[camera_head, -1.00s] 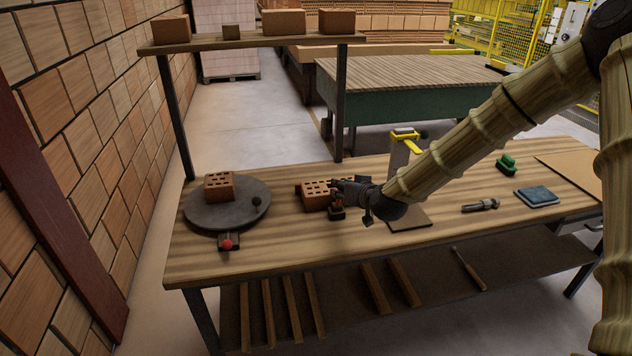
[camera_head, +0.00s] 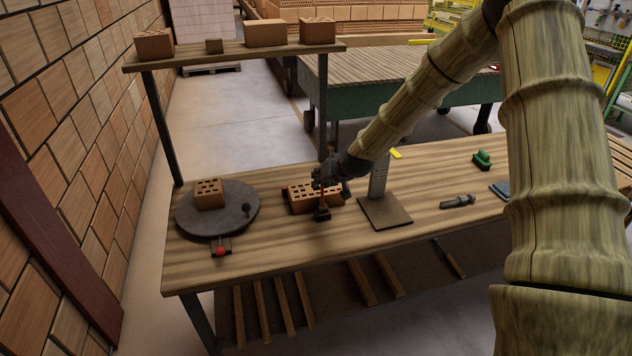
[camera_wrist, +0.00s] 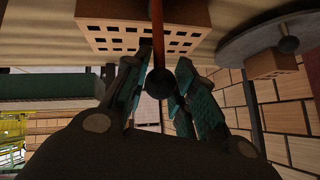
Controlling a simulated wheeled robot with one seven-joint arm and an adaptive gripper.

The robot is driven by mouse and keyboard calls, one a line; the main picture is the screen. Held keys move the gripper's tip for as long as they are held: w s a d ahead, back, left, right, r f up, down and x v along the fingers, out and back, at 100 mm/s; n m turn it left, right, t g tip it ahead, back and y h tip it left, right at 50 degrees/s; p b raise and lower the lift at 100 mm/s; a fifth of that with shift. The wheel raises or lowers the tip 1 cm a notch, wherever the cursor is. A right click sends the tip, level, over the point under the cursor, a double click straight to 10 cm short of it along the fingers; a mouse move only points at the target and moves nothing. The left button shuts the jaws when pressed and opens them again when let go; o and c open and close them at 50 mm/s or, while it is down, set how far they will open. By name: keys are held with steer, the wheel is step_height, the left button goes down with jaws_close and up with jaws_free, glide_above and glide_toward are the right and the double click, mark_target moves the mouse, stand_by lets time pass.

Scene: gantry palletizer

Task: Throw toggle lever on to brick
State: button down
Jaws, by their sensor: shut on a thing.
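The toggle lever (camera_wrist: 157,35) is an orange-red rod with a dark ball knob (camera_wrist: 159,84), seen between my fingers in the wrist view. Its small dark clamp base (camera_head: 322,214) stands on the workbench at the near side of a holed orange brick (camera_head: 299,195). The brick also shows in the wrist view (camera_wrist: 105,38). My gripper (camera_head: 322,180) is shut on the lever near its knob, above the brick's near edge. In the wrist view my gripper (camera_wrist: 160,88) has a finger on either side of the knob. The clamp's contact with the brick is hidden.
A dark turntable (camera_head: 190,222) with another brick (camera_head: 209,194) and a red-knobbed part (camera_head: 222,251) lies left. A metal upright on a plate (camera_head: 385,212) stands close right. A shelf (camera_head: 230,56) with bricks spans the back left. Bench front is clear.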

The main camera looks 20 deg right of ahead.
steer(key=shift+w, duration=0.4)
steer(key=c, duration=1.6)
jaws_free()
steer(key=o, duration=0.5)
steer(key=shift+w+f, duration=0.2)
steer(key=shift+c, duration=0.2)
steer(key=shift+s+d, duration=0.1)
steer(key=shift+s+r, duration=0.1)
steer(key=shift+r, duration=0.05)
steer(key=v, duration=1.1)
steer(key=shift+s+r, duration=0.2)
steer(key=shift+r, duration=0.1)
